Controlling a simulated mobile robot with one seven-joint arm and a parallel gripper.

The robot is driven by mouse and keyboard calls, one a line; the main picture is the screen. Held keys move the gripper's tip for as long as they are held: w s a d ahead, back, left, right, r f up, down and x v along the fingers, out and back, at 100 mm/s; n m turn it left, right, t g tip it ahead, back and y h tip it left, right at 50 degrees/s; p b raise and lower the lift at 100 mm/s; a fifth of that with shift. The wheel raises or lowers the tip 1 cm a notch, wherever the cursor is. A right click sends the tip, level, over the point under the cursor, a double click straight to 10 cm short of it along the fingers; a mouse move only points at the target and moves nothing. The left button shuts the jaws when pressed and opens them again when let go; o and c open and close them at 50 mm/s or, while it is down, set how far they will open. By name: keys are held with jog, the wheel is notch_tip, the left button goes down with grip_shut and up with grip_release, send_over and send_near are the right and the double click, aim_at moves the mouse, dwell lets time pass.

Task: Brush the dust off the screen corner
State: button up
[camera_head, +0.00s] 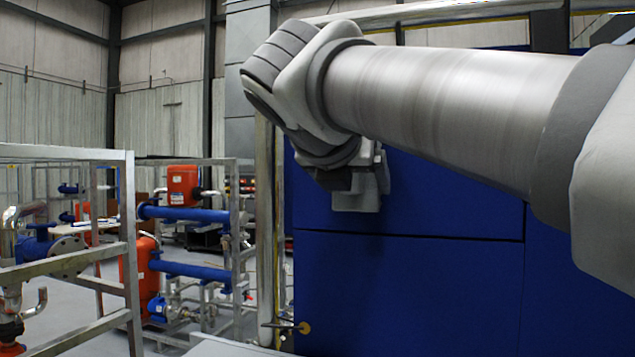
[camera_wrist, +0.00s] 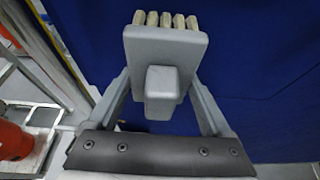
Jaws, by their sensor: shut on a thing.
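My gripper (camera_wrist: 160,84) is shut on a brush (camera_wrist: 165,45). The brush has a grey block body and a row of several tan bristle tufts (camera_wrist: 160,19) at its far end, pointing away from my wrist. In the head view my gripper (camera_head: 362,190) hangs below the wrist, in front of a large blue panel (camera_head: 400,285); the bristles cannot be made out there. The blue panel also fills the background of the wrist view (camera_wrist: 255,60). I cannot tell which part is the screen corner, and no dust is distinguishable. Whether the bristles touch the panel is unclear.
My arm hides the upper right of the head view. A metal post (camera_head: 267,220) stands at the panel's left edge. A grey metal frame (camera_head: 130,240), blue pipes (camera_head: 185,214) and red tanks (camera_head: 183,186) stand at left. Grey floor shows between them.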

jog(key=s+d, duration=0.3)
jog(key=d, duration=0.6)
jog(key=shift+s+d, duration=0.2)
jog(key=shift+d, duration=0.15)
dwell(0.4)
jog(key=shift+a, duration=0.1)
jog(key=w+a, duration=0.4)
jog(key=a, duration=0.9)
jog(key=shift+w, duration=0.4)
dwell(0.6)
